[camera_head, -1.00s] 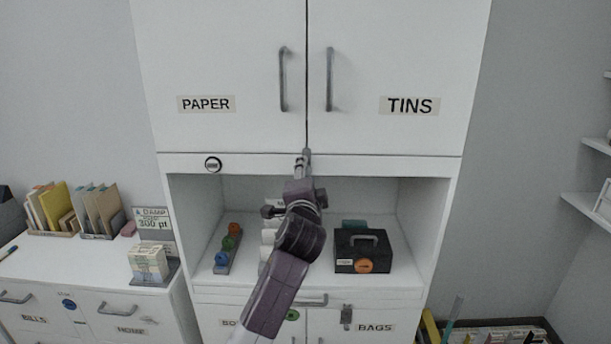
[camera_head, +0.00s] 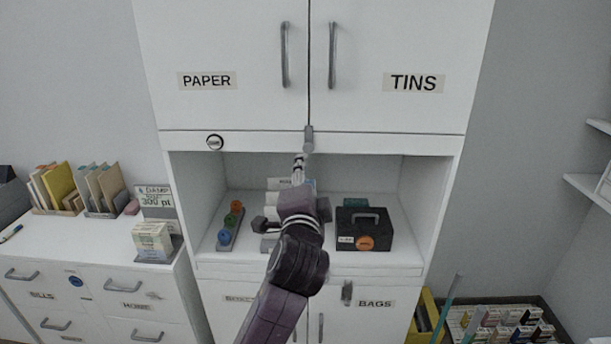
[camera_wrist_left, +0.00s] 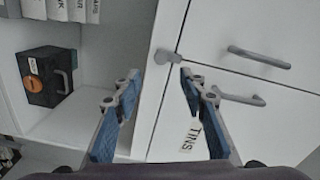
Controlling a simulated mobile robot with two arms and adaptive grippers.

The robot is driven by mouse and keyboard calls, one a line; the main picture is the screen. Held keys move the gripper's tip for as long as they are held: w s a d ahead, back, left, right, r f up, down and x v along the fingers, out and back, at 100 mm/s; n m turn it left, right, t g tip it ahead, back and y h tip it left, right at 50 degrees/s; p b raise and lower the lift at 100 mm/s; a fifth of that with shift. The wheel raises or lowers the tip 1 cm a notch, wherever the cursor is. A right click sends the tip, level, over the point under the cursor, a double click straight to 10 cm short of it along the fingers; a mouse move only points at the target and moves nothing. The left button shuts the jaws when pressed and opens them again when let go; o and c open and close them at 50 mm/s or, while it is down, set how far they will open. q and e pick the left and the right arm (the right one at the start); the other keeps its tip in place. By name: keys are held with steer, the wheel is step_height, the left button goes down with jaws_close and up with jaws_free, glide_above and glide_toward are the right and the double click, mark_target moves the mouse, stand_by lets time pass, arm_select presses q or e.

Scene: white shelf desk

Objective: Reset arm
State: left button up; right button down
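My left arm rises from the bottom middle of the head view. Its gripper (camera_head: 298,168) is in front of the open shelf, just below a small grey latch (camera_head: 308,140) at the bottom of the seam between the upper doors. In the left wrist view the two blue-padded fingers of the left gripper (camera_wrist_left: 160,75) are spread apart and empty. The latch (camera_wrist_left: 168,57) shows beyond the fingertips, with a gap to them. My right gripper is in neither view.
The upper doors marked PAPER (camera_head: 207,81) and TINS (camera_head: 413,83) are closed. The shelf holds a black box (camera_head: 364,230) and a rack of coloured rolls (camera_head: 230,226); my arm partly hides white items between them. A drawer cabinet (camera_head: 100,300) stands left.

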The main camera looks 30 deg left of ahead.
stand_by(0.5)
